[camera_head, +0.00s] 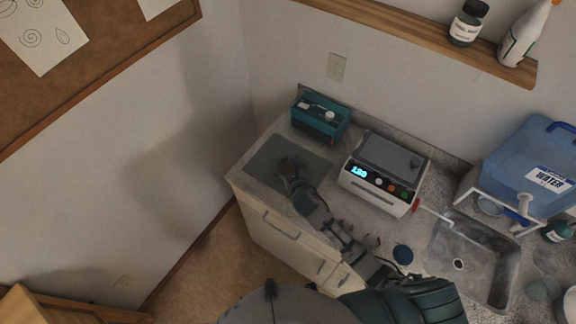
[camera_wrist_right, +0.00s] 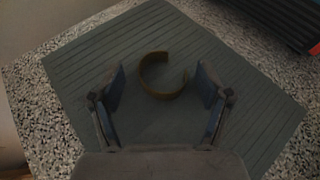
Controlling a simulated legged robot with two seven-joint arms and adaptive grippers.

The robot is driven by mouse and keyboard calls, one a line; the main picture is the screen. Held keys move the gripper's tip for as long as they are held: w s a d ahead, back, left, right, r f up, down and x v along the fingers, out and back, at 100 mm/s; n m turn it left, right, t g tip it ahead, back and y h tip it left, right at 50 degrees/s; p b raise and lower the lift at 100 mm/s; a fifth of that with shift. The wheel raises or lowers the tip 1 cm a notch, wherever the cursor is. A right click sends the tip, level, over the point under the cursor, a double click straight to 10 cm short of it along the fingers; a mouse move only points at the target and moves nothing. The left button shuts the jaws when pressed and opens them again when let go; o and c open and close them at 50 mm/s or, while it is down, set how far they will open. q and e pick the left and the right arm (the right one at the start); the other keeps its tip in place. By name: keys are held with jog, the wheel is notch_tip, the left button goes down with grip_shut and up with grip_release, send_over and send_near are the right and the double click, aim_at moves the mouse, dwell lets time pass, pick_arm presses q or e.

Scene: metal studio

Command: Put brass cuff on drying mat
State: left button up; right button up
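The brass cuff (camera_wrist_right: 158,90), an open C-shaped band, lies on the ribbed grey-green drying mat (camera_wrist_right: 235,128) in the right wrist view. My right gripper (camera_wrist_right: 160,84) is open, its two fingers apart on either side of the cuff, with a gap to each; whether it is at the cuff's height I cannot tell. In the head view the drying mat (camera_head: 264,163) lies at the left end of the counter, and my right gripper (camera_head: 289,163) is over it. The cuff cannot be made out in the head view. My left gripper is not in view.
A teal box (camera_head: 320,117) stands behind the mat. A white machine with a lit display (camera_head: 382,175) stands right of it. Farther right are a sink (camera_head: 470,262) and a blue water container (camera_head: 535,165). The counter's left edge is close to the mat.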

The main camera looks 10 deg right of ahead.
jog(key=shift+s+d+r, duration=0.1)
jog(key=shift+s+d, duration=0.05)
jog(key=shift+s, duration=0.05)
jog(key=v, duration=1.1)
jog(key=shift+s+r+p, duration=0.15)
jog(key=shift+s+p, duration=0.15)
jog(key=shift+p, duration=0.05)
